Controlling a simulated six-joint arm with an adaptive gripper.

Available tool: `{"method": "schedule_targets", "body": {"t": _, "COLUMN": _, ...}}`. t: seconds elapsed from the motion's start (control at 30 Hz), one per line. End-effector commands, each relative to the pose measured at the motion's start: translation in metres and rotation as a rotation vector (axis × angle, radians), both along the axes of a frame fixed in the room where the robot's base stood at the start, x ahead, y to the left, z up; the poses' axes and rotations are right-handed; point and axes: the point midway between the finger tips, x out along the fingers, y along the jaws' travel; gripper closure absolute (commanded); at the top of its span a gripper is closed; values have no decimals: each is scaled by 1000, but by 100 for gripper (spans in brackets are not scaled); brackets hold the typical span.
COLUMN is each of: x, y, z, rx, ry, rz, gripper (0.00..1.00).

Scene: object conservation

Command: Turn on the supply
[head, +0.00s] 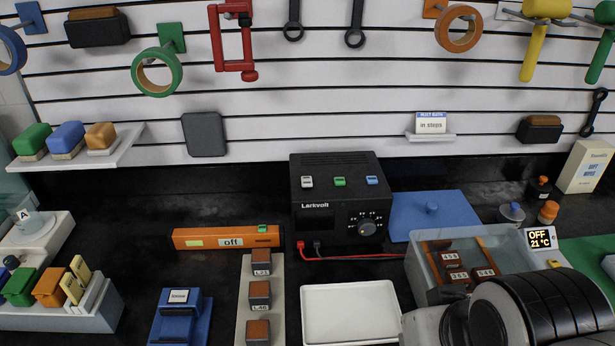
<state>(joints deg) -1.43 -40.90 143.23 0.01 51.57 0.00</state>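The supply, a black box marked "Larkvolt" (340,190), stands at the middle of the bench against the back. Its sloped upper front has a white switch (307,182), a green switch (340,181) and a blue switch (372,180). A grey knob (367,228) with a ring of pale marks sits on its lower front. A red lead (350,257) and a dark lead come from its lower left. No lit display shows on it. My arm enters at the lower right; the fingers of my gripper are not in view.
An orange bar reading "off" (231,242) lies left of the supply. A white tray (350,288) is in front. A grey bath (420,268) with brown blocks and a display reading "OFF 21°C" (541,239) stands right. A blue lid (405,215) lies beside the supply.

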Motion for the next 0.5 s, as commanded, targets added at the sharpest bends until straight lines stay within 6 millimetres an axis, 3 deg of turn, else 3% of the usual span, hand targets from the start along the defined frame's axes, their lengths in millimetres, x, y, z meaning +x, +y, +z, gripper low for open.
{"method": "schedule_targets", "body": {"t": 0.27, "x": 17, "y": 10, "z": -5, "rx": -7, "ry": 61, "rz": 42, "gripper": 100}}
{"method": "schedule_targets", "body": {"t": 0.5, "x": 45, "y": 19, "z": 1, "rx": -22, "ry": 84, "rz": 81, "gripper": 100}}
